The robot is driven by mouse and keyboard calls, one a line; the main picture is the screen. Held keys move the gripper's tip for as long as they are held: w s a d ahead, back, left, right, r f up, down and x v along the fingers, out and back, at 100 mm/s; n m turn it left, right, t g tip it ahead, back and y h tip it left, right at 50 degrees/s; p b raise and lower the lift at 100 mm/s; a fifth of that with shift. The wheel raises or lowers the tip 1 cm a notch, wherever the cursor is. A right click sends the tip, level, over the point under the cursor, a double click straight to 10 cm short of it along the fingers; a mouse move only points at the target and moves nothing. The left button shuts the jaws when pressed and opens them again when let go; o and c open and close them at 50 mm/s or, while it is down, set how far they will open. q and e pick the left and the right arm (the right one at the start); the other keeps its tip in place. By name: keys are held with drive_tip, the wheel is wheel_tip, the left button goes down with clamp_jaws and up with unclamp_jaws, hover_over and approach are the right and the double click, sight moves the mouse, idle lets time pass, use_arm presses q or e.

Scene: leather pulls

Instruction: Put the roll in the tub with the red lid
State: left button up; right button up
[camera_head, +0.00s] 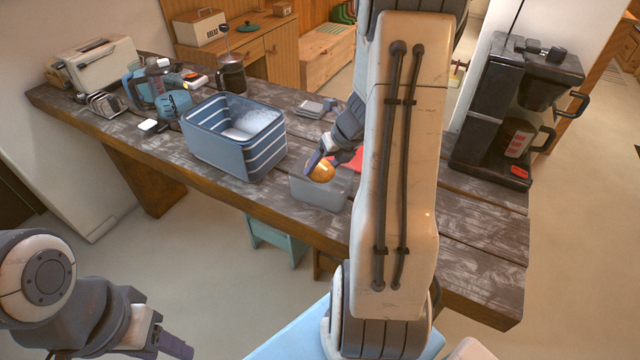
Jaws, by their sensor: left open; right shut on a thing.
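The golden-brown roll (321,173) is between the fingers of my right gripper (318,163), which is shut on it. The roll is at the mouth of a small grey tub (319,194) near the table's front edge. I cannot tell whether it touches the tub's inside. A red lid-like piece (347,160) shows behind the tub, partly hidden by my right arm. My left gripper (172,347) is open, low at the bottom left, away from the table.
A blue striped basket (235,150) stands left of the tub on the wooden table (470,230). A coffee machine (500,120) stands at the right. A toaster (95,62), blue cups and a French press (231,75) crowd the far left. My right arm hides the table's middle.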

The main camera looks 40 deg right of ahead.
sight(325, 181)
drive_tip(key=shift+s+d+f, duration=0.1)
drive_tip(key=shift+d+f, duration=0.15)
drive_tip(key=shift+f, duration=0.8)
drive_tip(key=shift+f+b, duration=0.75)
drive_tip(key=shift+f, duration=0.9)
drive_tip(key=shift+f, duration=0.1)
drive_tip(key=o, duration=1.1)
